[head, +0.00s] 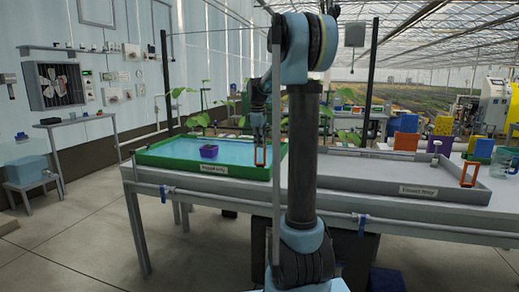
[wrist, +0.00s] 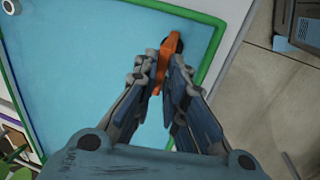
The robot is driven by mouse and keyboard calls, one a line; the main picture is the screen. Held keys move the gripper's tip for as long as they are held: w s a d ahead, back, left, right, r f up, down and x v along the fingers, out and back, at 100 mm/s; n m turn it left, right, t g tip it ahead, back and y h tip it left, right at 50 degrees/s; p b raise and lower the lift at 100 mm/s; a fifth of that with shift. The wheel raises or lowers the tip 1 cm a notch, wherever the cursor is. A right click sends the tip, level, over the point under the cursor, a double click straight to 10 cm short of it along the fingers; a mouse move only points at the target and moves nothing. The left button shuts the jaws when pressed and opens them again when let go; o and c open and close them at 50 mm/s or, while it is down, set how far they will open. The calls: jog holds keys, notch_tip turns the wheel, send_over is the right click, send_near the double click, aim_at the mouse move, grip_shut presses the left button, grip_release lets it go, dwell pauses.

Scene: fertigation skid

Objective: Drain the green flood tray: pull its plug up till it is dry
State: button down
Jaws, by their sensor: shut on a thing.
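The green flood tray (head: 186,163) stands on the left part of the grey bench and holds light blue water (head: 228,154). Its green rim (wrist: 213,70) also shows in the wrist view. The orange plug handle (head: 261,157) stands near the tray's front right corner. My gripper (head: 260,141) points down over that corner. In the wrist view my gripper (wrist: 164,73) is shut on the orange handle (wrist: 173,43), with a finger on each side. The plug's lower end and the drain are hidden, so I cannot tell whether it is seated.
Leafy plants (head: 198,119) stand behind. Open floor (head: 75,240) lies to the left.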

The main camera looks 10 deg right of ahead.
jog(key=shift+w+r, duration=0.1)
jog(key=shift+r, duration=0.15)
jog(key=c, duration=1.7)
grip_release()
jog(key=shift+o, duration=0.2)
notch_tip(320, 180, up, 12)
jog(key=s+a, duration=0.1)
jog(key=s, duration=0.1)
jog(key=shift+f, duration=0.15)
jog(key=shift+s, duration=0.1)
